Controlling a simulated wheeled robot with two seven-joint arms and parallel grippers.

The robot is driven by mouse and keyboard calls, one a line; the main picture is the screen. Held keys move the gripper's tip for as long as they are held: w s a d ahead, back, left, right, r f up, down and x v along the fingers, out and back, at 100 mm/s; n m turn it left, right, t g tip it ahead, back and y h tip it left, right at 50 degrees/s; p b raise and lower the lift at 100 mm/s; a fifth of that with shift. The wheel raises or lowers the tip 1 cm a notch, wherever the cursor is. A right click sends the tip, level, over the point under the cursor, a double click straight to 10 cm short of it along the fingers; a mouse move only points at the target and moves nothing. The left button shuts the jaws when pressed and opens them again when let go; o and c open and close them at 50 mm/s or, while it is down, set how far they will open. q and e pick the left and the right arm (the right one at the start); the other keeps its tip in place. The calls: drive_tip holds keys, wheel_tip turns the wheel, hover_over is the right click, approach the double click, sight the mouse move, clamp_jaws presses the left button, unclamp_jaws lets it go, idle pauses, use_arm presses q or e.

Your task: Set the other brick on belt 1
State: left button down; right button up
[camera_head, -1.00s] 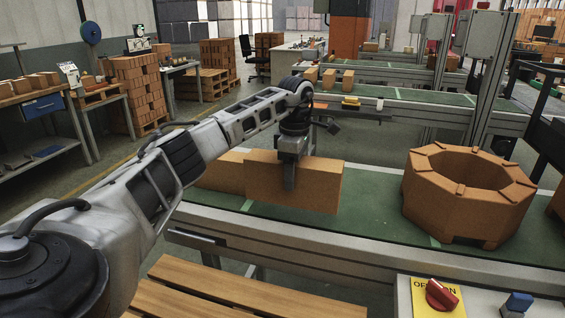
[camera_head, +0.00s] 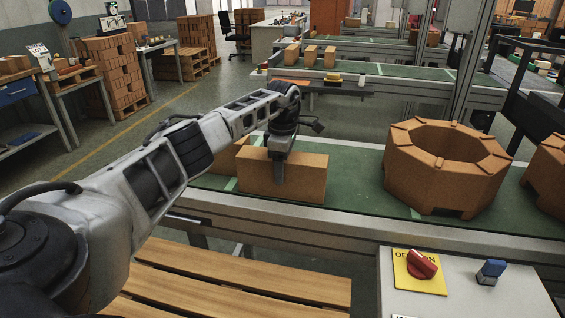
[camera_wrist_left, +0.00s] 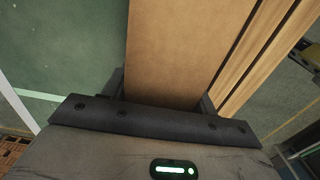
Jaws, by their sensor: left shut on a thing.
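An orange-brown brick (camera_head: 290,178) is upright at the nearest green belt (camera_head: 345,192), left of its middle. My left gripper (camera_head: 279,172) is shut on its top from above. I cannot tell whether the brick's underside touches the belt. In the left wrist view the held brick (camera_wrist_left: 185,45) runs up between the jaws, with green belt (camera_wrist_left: 60,55) to its left. Another brick (camera_head: 230,158) is behind and left of it on the belt, partly hidden by my arm and the held brick. My right gripper is not in view.
A ring of bricks (camera_head: 412,185) stands on the belt to the right, with a clear stretch between. Another brick piece (camera_head: 545,170) is at the right edge. A panel with a red knob (camera_head: 422,263) and wooden slats (camera_head: 240,285) are in front. Several small bricks (camera_head: 310,55) sit on a farther belt.

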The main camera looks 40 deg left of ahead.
use_arm(q)
drive_tip(key=shift+w+r, duration=0.1)
drive_tip(key=shift+r, duration=0.05)
drive_tip(key=shift+c, duration=2.2)
unclamp_jaws()
drive_tip(key=shift+f, duration=0.2)
wheel_tip(320, 180, up, 12)
drive_tip(key=shift+r+b, duration=0.1)
drive_tip(key=shift+b, duration=0.2)
